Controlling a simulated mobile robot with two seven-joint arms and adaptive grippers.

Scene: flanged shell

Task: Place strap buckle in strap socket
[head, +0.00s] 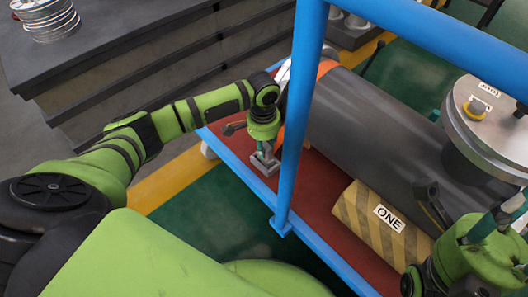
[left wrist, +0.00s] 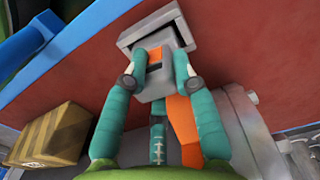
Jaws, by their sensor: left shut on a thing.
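In the left wrist view my left gripper (left wrist: 153,78) is shut on the strap buckle (left wrist: 153,88), a grey block with orange strap at it. The strap socket (left wrist: 150,25), a grey bracket, sits on the red deck just beyond the buckle. The buckle's far end overlaps the socket's opening; I cannot tell how deep it sits. In the head view the left gripper (head: 264,147) points down at the grey socket (head: 265,163) near the deck's edge; the buckle is mostly hidden there. My right gripper (head: 497,222) shows partly at the right edge, its jaw opening unclear.
The dark grey flanged shell (head: 368,122) lies on the red deck (head: 322,197), with an orange strap (head: 328,67) around it. A striped chock marked ONE (head: 378,222) stands beside it. A blue rail post (head: 300,110) stands close right of my left gripper. A dark bench (head: 120,45) is at upper left.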

